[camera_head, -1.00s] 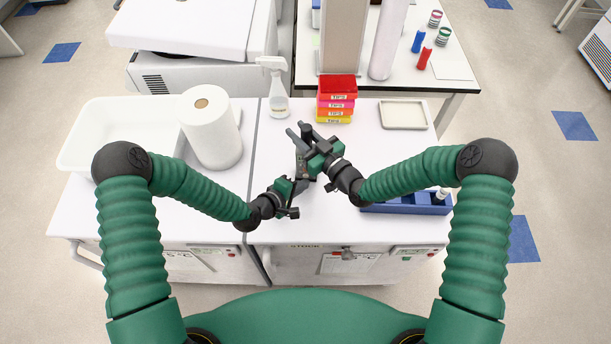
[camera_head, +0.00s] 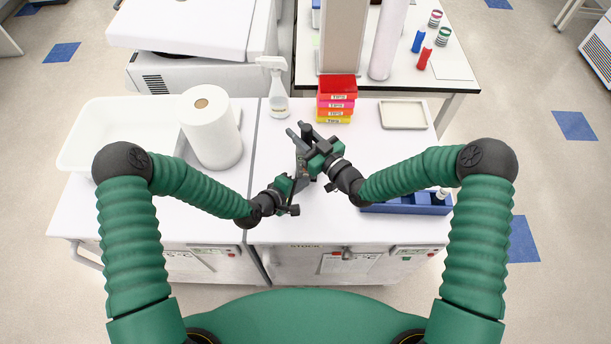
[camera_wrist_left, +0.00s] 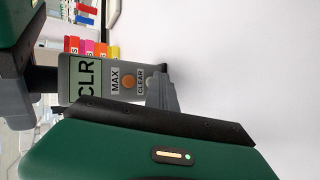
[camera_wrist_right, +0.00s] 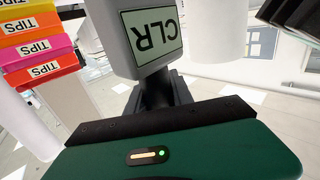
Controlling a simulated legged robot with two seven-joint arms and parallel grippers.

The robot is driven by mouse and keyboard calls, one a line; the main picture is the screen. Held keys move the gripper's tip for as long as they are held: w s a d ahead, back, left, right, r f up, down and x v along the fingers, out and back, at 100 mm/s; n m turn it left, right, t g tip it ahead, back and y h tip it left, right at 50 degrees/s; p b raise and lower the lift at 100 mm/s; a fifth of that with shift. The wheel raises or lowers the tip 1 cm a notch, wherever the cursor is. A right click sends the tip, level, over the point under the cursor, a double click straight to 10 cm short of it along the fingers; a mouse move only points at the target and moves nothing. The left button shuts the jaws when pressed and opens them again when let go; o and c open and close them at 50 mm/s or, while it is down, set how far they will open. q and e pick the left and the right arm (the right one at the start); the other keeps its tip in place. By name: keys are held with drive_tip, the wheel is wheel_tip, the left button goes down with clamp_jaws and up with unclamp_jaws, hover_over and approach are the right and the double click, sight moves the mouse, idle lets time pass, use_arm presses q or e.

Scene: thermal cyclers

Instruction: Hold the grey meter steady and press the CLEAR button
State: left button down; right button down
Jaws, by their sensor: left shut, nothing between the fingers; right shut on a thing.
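The grey meter (camera_head: 301,163) is held above the white bench, and my right gripper (camera_head: 306,138) is shut on it. In the left wrist view the meter (camera_wrist_left: 70,66) shows CLR on its screen, an orange button by the MAX label (camera_wrist_left: 115,79) and a CLEAR label (camera_wrist_left: 141,83). My left gripper (camera_head: 301,183) is shut and empty. Its fingertips (camera_wrist_left: 162,90) are at the CLEAR end of the meter and hide the button there; contact cannot be told. In the right wrist view the screen (camera_wrist_right: 153,34) also reads CLR.
Stacked TIPS boxes (camera_head: 336,100) and a spray bottle (camera_head: 278,105) stand behind the meter. A paper roll (camera_head: 210,135) and white basin (camera_head: 85,150) are left. A shallow tray (camera_head: 403,115) and blue rack (camera_head: 420,208) are right. Bench surface around the meter is clear.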

use_arm(q)
drive_tip(key=shift+s, duration=0.1)
drive_tip(key=shift+s+a, duration=0.1)
drive_tip(key=shift+s, duration=0.6)
drive_tip(key=shift+s, duration=0.1)
drive_tip(key=shift+s+a, duration=0.2)
drive_tip(key=shift+s, duration=2.25)
use_arm(e)
drive_tip(key=c, duration=1)
unclamp_jaws()
drive_tip(key=shift+c, duration=0.2)
